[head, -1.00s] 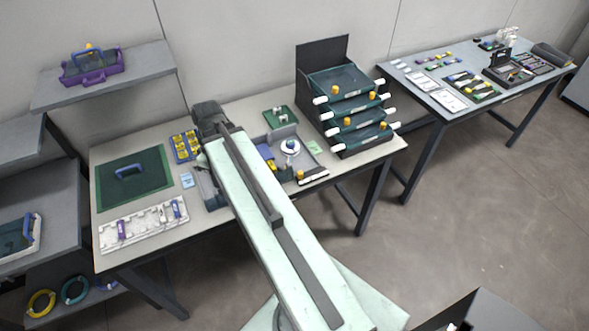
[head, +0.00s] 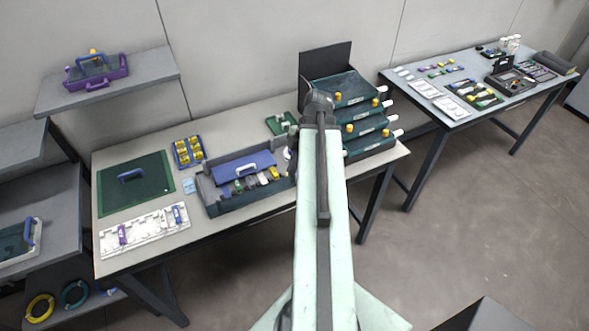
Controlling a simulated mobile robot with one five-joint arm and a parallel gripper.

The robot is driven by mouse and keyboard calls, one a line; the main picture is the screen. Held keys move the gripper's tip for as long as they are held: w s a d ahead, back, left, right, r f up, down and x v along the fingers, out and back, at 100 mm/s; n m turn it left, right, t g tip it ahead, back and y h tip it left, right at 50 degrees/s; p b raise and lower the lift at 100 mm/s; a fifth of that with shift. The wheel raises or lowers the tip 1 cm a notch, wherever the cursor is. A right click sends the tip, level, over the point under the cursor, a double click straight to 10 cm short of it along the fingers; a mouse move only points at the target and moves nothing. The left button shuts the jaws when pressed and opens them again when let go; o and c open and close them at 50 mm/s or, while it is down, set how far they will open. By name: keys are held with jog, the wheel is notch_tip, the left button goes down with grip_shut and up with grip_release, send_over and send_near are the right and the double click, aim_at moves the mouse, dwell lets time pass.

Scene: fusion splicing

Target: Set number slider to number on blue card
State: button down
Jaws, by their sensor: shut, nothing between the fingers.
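A small light-blue card (head: 189,186) lies on the left table, left of the grey toolbox; its number is too small to read. I cannot make out a number slider now. The spot at the table's front edge where a black-and-white strip with an orange knob lay is hidden behind my arm. My gripper (head: 319,98) is at the far end of my arm, in front of the stacked green drawers (head: 362,118). It is shut and empty; its fingertips are hard to make out.
The grey toolbox (head: 222,207) holds a blue tray and small parts. A green mat (head: 150,198), a white rack (head: 112,240) and a blue tray of yellow parts (head: 188,152) lie on the left. A second table (head: 440,112) stands at right.

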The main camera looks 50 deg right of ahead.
jog(key=b+x, duration=0.5)
jog(key=x, duration=0.2)
jog(key=shift+d+f, duration=0.15)
jog(key=d, duration=0.2)
jog(key=s+d, duration=0.1)
jog(key=shift+s+d+r, duration=0.1)
jog(key=shift+d+r, duration=0.15)
jog(key=shift+s+r, duration=0.1)
jog(key=shift+s, duration=0.05)
jog(key=shift+d, duration=0.1)
